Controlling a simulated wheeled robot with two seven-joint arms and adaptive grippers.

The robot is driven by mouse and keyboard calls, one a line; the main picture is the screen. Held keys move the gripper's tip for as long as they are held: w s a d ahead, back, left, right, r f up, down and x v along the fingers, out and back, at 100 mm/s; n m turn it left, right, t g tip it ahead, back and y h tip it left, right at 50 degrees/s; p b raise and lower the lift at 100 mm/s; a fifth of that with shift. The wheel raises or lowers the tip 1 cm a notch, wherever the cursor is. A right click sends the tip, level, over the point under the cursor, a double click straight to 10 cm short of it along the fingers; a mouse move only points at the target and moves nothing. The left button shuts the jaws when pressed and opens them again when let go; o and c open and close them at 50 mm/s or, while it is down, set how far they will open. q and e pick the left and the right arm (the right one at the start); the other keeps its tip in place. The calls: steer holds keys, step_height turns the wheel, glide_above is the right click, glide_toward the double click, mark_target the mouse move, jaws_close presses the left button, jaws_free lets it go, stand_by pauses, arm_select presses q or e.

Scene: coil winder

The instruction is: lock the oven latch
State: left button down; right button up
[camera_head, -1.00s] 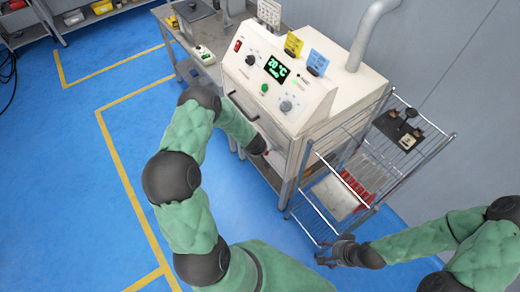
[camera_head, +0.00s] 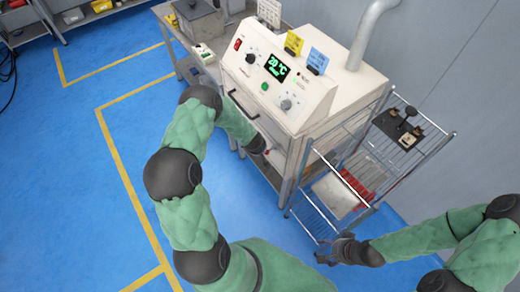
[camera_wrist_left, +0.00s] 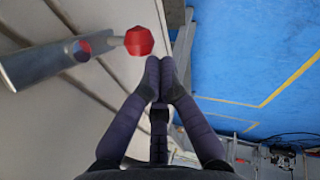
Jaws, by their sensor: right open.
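The oven (camera_head: 300,107) stands on a bench, with its door handle (camera_head: 240,105) on the front. The latch shows in the left wrist view as a metal lever (camera_wrist_left: 45,68) with a red knob (camera_wrist_left: 139,41). My left gripper (camera_wrist_left: 160,68) is shut and empty, its fingertips together just below and right of the knob. I see a small gap between tips and knob in that view, but cannot judge the depth. In the head view the left gripper is mostly hidden behind my left wrist. My right gripper (camera_head: 328,252) is open, low by the wire rack, away from the latch.
A wire rack (camera_head: 310,215) with trays and red items stands right of the oven, close to my right gripper. A grey pipe (camera_head: 366,35) rises behind the oven. Blue floor (camera_head: 90,190) with yellow lines is clear at left.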

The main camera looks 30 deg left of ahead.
stand_by(0.9)
arm_select(q)
steer(key=s+a+r+p, duration=0.2)
steer(key=s+r+p, duration=0.2)
steer(key=r, duration=0.8)
steer(key=shift+s+a+p, duration=0.15)
steer(key=shift+s+p, duration=0.15)
steer(key=shift+s, duration=0.05)
